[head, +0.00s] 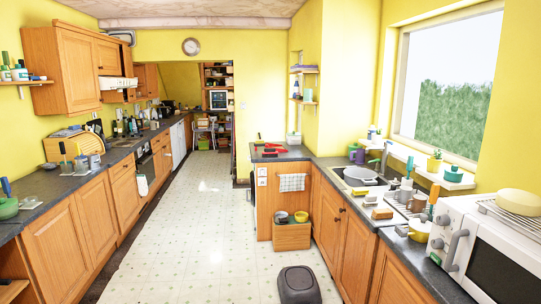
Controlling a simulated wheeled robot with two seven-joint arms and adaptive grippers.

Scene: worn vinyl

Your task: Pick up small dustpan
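I cannot make out a small dustpan for certain in the head view. A small red item (272,150) lies on the dark end of the right-hand counter, but it is too small to tell what it is. Neither of my grippers shows in this view.
A pale vinyl floor aisle (190,215) runs clear between the two counters. A dark grey rounded bin-like object (298,285) stands at the bottom. A wooden box (291,236) holding bowls sits against the right-hand cabinet's end. A microwave (490,255) stands at right. Clutter covers the left counter (50,190).

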